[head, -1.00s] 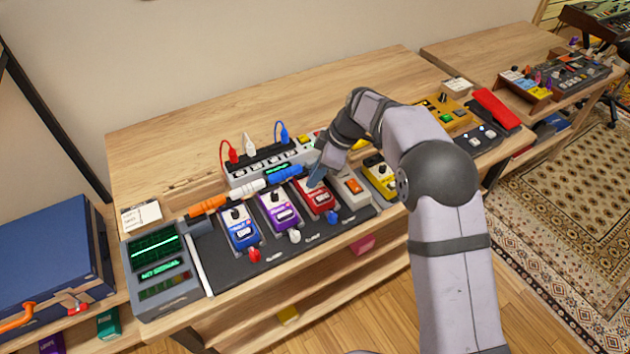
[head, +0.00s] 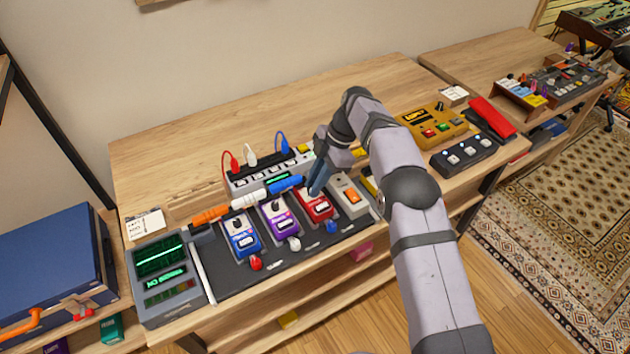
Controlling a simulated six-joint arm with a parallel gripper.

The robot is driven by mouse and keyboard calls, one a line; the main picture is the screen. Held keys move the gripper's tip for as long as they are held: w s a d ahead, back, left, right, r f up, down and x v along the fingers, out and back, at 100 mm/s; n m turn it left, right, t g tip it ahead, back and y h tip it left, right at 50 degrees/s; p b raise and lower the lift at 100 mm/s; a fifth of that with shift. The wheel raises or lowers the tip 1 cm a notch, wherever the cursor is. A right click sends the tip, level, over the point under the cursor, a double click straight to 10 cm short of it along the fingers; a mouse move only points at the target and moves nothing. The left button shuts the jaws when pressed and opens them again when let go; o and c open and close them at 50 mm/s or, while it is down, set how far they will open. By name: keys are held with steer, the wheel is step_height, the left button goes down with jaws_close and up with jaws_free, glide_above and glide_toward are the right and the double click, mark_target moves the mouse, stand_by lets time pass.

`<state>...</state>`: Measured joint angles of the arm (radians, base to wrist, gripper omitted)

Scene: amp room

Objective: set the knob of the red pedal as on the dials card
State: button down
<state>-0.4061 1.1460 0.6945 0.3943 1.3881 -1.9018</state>
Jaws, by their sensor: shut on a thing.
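The red pedal (head: 320,211) sits on the dark pedal board, between the purple pedal (head: 281,222) and a pale grey pedal with an orange switch (head: 351,197). My gripper (head: 312,193) points down at the top end of the red pedal. Its blue fingers are shut on the pedal's knob, which they hide, so I cannot read its setting. A white card with small writing (head: 146,222) lies at the left of the bench; its marks are too small to read, and I cannot tell whether it is the dials card.
The blue pedal (head: 243,240) stands left of the purple one. A grey power strip (head: 270,178) with upright plugs is behind the pedals. A grey unit with green screens (head: 166,278) is at the left. Another card (head: 454,93) lies by a yellow box (head: 432,125).

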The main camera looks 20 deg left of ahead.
stand_by(0.3)
steer(key=c, duration=1.9)
jaws_free()
steer(key=shift+c, duration=0.2)
steer(key=shift+r, duration=0.15)
steer(key=v, duration=0.7)
steer(key=shift+d+r, duration=0.1)
